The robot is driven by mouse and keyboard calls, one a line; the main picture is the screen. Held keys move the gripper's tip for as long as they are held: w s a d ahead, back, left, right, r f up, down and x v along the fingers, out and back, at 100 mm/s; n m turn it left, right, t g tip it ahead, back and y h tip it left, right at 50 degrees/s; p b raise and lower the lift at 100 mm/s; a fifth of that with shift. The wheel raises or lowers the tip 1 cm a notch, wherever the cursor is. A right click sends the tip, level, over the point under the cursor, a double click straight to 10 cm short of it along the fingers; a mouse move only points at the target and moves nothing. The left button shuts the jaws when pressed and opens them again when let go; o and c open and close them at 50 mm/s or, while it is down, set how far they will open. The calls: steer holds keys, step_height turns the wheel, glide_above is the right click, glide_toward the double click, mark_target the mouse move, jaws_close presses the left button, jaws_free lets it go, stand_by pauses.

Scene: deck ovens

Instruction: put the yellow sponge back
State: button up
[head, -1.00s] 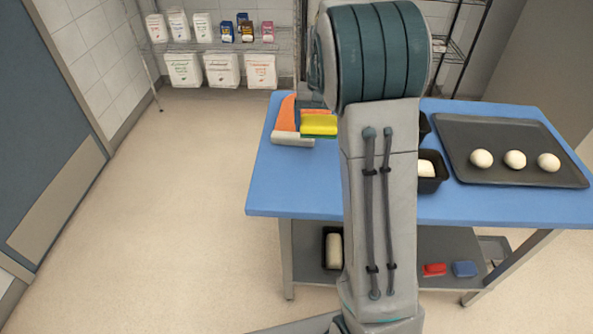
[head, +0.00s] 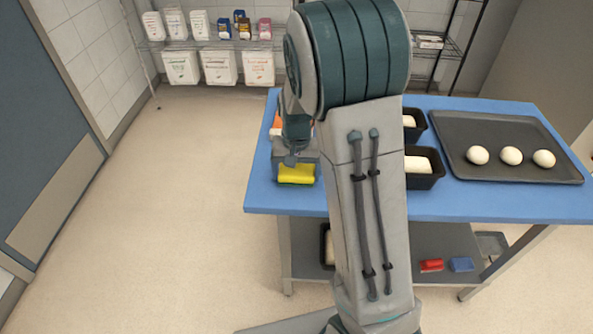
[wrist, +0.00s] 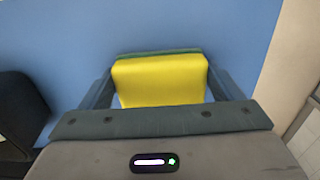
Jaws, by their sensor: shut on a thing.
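The yellow sponge (head: 297,174) has a green layer on one side. My gripper (head: 296,160) is shut on it, over the left end of the blue table (head: 470,207). In the wrist view the sponge (wrist: 160,80) sits between the two fingers, its yellow face toward the camera and the green layer along its far edge. I cannot tell whether the sponge touches the table or is held just above it.
Black tins with pale dough (head: 418,164) stand right of my arm. A dark tray (head: 470,130) with dough balls lies further right. An orange item (head: 276,124) is mostly hidden behind my arm. Red (head: 431,265) and blue (head: 461,264) blocks lie on the lower shelf.

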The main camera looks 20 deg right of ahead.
mark_target(297, 172)
steer(key=o, duration=0.7)
step_height(297, 172, up, 11)
steer(key=s+r+n+t, duration=0.2)
steer(key=s+r+n, duration=0.1)
steer(key=s, duration=1.6)
steer(key=shift+s+t, duration=0.4)
steer(key=shift+d, duration=0.1)
